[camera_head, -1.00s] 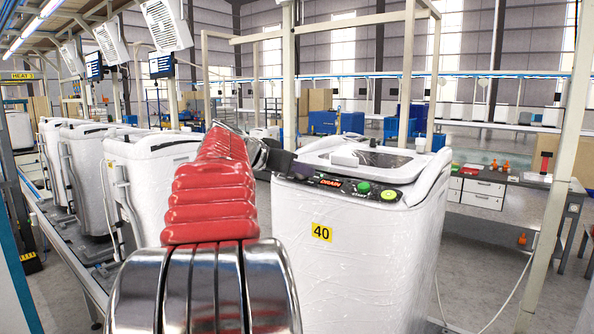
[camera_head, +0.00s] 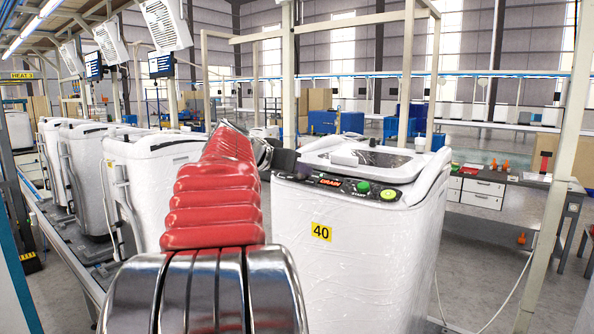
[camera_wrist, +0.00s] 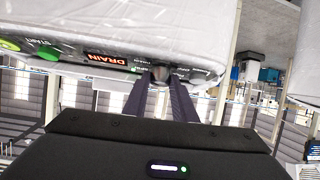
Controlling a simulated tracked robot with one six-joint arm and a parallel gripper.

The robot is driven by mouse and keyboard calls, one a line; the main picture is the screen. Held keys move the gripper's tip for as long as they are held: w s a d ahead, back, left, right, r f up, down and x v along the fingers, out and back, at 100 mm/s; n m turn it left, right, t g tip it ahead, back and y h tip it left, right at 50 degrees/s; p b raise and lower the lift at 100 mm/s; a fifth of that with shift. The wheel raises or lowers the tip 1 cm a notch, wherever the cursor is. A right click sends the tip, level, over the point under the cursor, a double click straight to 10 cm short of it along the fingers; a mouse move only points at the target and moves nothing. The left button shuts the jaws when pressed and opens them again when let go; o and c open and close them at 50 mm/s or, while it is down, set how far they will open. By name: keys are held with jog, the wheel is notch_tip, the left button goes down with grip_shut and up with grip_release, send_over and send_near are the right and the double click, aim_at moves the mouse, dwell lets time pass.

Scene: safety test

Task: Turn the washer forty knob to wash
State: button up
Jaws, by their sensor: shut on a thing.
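The white washer (camera_head: 345,250) carries a yellow 40 label (camera_head: 322,232) on its front. Its black control panel (camera_head: 345,188) has a red display reading DRAIN (camera_head: 330,183) and a green start button (camera_head: 363,187); the display also shows upside down in the wrist view (camera_wrist: 107,58). The dark knob (camera_wrist: 160,73) sits beside the display, with small markings around it that are too blurred to read. My gripper (camera_wrist: 163,84) is shut on the knob. In the head view my gripper (camera_head: 298,160) reaches the panel's left end, and the knob is hard to make out there.
More white washers (camera_head: 150,180) stand in a row at left. A workbench with drawers (camera_head: 485,190) stands at right. A pale post (camera_head: 550,190) rises at the right, and a white cable (camera_head: 508,300) lies on the floor beside the washer.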

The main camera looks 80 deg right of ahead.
jog(key=shift+s, duration=0.15)
jog(key=shift+s+n+t+h, duration=0.15)
jog(key=shift+n+t+h, duration=0.25)
jog(key=shift+n+t, duration=1.25)
jog(key=shift+s+n+t, duration=0.1)
jog(key=shift+n+t, duration=0.65)
jog(key=shift+n, duration=0.6)
jog(key=shift+s+d+n+t+y, duration=0.15)
jog(key=shift+n+t+y, duration=0.3)
jog(key=shift+n+t, duration=0.6)
jog(key=shift+s+a+n+t+y, duration=0.1)
jog(key=shift+n+t+y, duration=0.5)
jog(key=shift+n, duration=0.65)
jog(key=shift+d+n+t, duration=0.1)
jog(key=shift+n+t, duration=0.45)
jog(key=shift+n, duration=0.05)
jog(key=shift+s+d+n+t+y, duration=0.15)
jog(key=shift+n+t+y, duration=0.55)
jog(key=shift+n+y, duration=0.5)
jog(key=shift+s+d+n+t+y, duration=0.1)
jog(key=shift+n+t+y, duration=0.65)
jog(key=shift+n, duration=0.75)
jog(key=shift+d+r+n+t+y, duration=0.1)
jog(key=shift+n+t+y, duration=0.15)
jog(key=shift+n+y, duration=0.9)
jog(key=shift+d+n+y, duration=0.15)
jog(key=shift+n+y, duration=1)
jog(key=shift+n, duration=0.4)
